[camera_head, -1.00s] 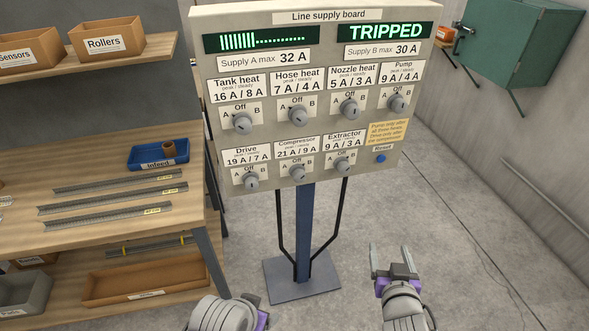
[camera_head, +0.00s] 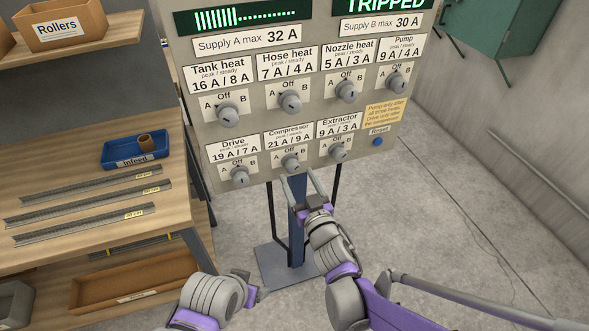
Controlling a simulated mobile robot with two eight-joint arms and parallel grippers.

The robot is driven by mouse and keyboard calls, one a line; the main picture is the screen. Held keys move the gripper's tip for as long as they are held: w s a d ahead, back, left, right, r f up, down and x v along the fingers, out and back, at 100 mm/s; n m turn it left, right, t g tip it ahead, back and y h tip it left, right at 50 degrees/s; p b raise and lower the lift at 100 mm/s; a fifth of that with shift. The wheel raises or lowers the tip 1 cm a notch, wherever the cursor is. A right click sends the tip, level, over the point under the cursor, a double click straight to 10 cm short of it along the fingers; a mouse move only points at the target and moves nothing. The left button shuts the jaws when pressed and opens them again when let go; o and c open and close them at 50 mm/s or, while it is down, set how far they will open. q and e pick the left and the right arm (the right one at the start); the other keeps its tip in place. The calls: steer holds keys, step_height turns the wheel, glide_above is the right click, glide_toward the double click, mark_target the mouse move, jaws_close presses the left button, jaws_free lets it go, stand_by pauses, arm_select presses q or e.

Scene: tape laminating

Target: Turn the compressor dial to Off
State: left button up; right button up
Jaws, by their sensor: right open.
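The compressor dial (camera_head: 291,163) is a grey knob in the lower row of the line supply board (camera_head: 215,130), between the drive dial (camera_head: 240,176) and the extractor dial (camera_head: 338,153). Its plate is marked A, Off and B. I cannot tell clearly which mark its pointer faces. My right gripper (camera_head: 299,175) is open and empty, with its fingertips just below the compressor dial in the picture. Whether they touch the board I cannot tell. My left gripper (camera_head: 252,287) is low in the view beside the board's post, and its jaws do not show clearly.
The upper row has several more dials, including the pump dial (camera_head: 396,84). A blue reset button (camera_head: 377,142) sits at the board's lower right. The supply B display (camera_head: 383,5) reads TRIPPED. A wooden workbench (camera_head: 60,180) stands left; the floor at right is clear.

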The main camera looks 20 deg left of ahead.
mark_target(294, 171)
steer(key=shift+x, duration=1.6)
steer(key=shift+c, duration=0.2)
jaws_close()
